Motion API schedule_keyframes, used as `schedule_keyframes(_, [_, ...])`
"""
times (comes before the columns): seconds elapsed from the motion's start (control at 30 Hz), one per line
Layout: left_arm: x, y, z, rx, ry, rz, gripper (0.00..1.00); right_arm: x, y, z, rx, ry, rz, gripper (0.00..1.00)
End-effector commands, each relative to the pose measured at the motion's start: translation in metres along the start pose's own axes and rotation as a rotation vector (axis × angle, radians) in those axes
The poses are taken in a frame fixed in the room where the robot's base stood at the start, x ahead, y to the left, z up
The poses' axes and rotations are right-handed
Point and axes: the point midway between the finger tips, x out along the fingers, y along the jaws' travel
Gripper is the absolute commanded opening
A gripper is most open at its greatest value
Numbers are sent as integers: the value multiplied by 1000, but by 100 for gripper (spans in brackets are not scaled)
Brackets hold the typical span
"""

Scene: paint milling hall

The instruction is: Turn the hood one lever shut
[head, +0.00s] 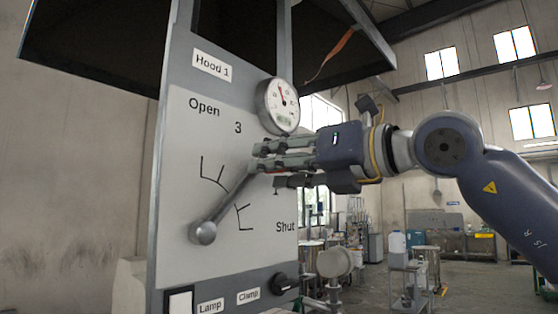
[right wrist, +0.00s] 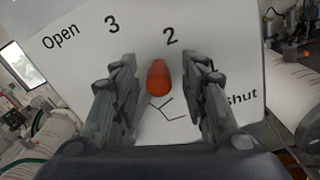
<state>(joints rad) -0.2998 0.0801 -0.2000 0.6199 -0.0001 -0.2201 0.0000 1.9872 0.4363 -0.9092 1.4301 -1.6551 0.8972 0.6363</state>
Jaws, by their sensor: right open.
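The hood one lever (head: 226,204) is a grey bar on the pale Hood 1 panel. It runs from a round pivot at lower left up and right, between the "Open" and "Shut" labels. Its end is hidden behind my right gripper (head: 258,158) in the head view. In the right wrist view an orange-red knob (right wrist: 158,77) shows between the two fingers of my right gripper (right wrist: 166,70), below the "2" mark. The fingers are open, with a gap on both sides of the knob. My left gripper is not in view.
A round gauge (head: 281,106) sits on the panel's right edge, just above my right gripper. A dark dial (head: 285,283) and the Lamp and Clamp labels are along the panel's bottom. The dark hood (head: 105,45) overhangs above. Carts and drums stand far behind.

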Motion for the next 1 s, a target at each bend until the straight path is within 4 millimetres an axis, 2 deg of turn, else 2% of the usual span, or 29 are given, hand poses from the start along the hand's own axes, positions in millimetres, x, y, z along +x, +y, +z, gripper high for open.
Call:
schedule_keyframes(0.1, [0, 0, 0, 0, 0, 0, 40, 0, 0, 0, 0, 0, 0, 40])
schedule_keyframes(0.13, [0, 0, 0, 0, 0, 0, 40, 0, 0, 0, 0, 0, 0, 36])
schedule_keyframes(0.3, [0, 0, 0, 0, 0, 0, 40, 0, 0, 0, 0, 0, 0, 0])
schedule_keyframes(0.67, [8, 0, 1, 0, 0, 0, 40, 0, -5, -4, 29, 0, 0, 0])
schedule_keyframes(1.0, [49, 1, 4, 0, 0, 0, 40, 0, -30, -26, 235, 1, -1, 0])
